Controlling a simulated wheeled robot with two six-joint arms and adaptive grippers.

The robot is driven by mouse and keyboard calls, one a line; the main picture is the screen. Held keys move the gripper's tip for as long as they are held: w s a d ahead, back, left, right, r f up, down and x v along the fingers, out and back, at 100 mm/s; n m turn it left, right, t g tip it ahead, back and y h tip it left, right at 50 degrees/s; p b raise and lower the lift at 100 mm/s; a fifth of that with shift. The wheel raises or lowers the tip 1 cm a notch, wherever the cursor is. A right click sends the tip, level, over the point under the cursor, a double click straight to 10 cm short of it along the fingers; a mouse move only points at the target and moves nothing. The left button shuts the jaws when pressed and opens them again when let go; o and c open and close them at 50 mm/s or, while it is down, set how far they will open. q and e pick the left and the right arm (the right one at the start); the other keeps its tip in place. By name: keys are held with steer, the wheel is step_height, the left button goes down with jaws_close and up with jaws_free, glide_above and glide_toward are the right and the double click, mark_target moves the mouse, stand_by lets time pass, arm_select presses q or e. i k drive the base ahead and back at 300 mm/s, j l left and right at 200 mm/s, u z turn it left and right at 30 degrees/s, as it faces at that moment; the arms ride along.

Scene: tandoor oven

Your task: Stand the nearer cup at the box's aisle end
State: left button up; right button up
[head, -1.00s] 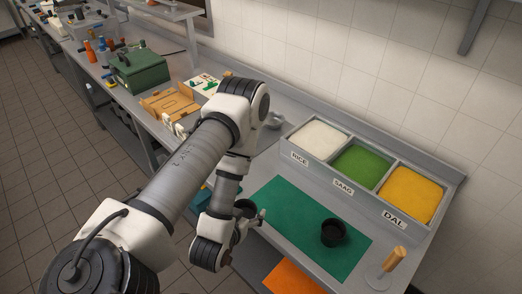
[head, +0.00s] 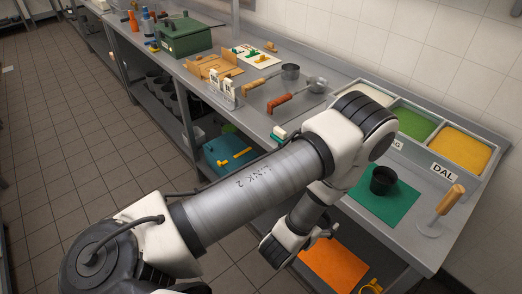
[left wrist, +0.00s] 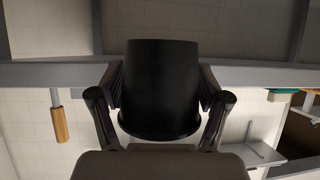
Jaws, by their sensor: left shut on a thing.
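My left gripper (head: 326,232) is low in front of the counter's edge in the head view, below my forearm. In the left wrist view it is shut on a black cup (left wrist: 160,88), with a finger on either side of it. The held cup is hidden in the head view. Another black cup (head: 383,181) stands upright on the green mat (head: 400,203). A teal box (head: 226,160) with a yellow handle is on the lower shelf, and a green box (head: 182,37) stands further along the counter. My right gripper is not in view.
Food bins (head: 459,151) line the counter's wall side. A wooden-handled tool (head: 448,203) stands near its right end. Two pans (head: 309,85) lie past my elbow. An orange mat (head: 335,264) is on the lower shelf. The tiled aisle floor (head: 90,150) is clear on the left.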

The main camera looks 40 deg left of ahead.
mark_target(202, 71)
steer(key=j, duration=1.65)
steer(key=k+j, duration=0.1)
steer(key=j, duration=1.6)
steer(key=i+z, duration=0.05)
